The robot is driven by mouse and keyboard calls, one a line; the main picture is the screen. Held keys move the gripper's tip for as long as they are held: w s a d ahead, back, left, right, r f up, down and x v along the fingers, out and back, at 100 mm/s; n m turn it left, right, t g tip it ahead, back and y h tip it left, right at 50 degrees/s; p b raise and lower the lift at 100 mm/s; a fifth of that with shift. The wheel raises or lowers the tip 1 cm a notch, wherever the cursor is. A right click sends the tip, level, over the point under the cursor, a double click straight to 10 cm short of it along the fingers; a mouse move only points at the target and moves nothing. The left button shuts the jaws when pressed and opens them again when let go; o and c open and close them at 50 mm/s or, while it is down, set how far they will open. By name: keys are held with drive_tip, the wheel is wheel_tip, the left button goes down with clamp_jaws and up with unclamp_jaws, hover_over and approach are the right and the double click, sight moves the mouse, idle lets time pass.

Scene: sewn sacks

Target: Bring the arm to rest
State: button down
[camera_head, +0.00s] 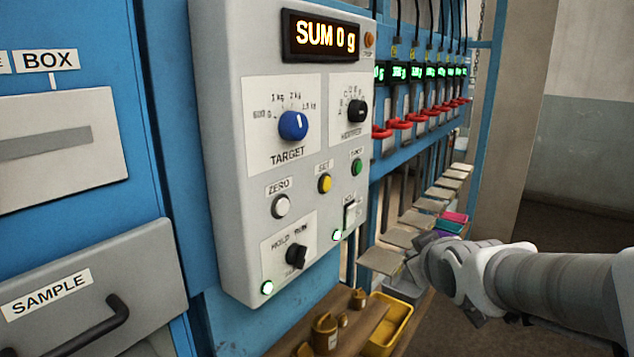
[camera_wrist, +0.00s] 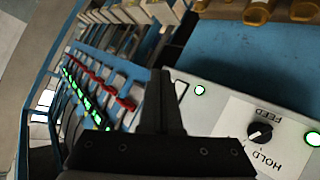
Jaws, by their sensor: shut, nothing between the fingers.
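My gripper (camera_head: 428,248) is at the end of my arm, which reaches in from the right edge in the head view. It is in front of the row of tan plates, right of the control panel (camera_head: 225,150). The wrist view shows the dark fingers (camera_wrist: 160,85) together with nothing between them. The control panel (camera_wrist: 230,120) is on the right there, with a black rotary switch (camera_wrist: 260,133) apart from the fingers. The display (camera_head: 320,37) reads "SUM 0 g". In the head view the fingertips are small and hard to make out.
Hanging scales with red hooks (camera_head: 400,123) line the blue rack. Tan plates (camera_head: 382,261) stick out below them. A yellow tray (camera_head: 388,325) and brass weights (camera_head: 325,333) are on the wooden shelf below. A drawer with a black handle (camera_head: 88,325) is at left.

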drive_tip(key=s+a+m+g+p, duration=0.1)
drive_tip(key=s+m+g, duration=0.1)
drive_tip(key=s, duration=0.9)
drive_tip(key=s+a+f+m+g+p, duration=0.1)
drive_tip(key=s+a+m+g, duration=0.1)
drive_tip(key=s, duration=0.8)
drive_tip(key=m+g, duration=0.1)
drive_tip(key=g, duration=0.1)
drive_tip(key=shift+s+a+g, duration=0.2)
drive_tip(key=shift+s+g, duration=0.1)
drive_tip(key=shift+s, duration=0.1)
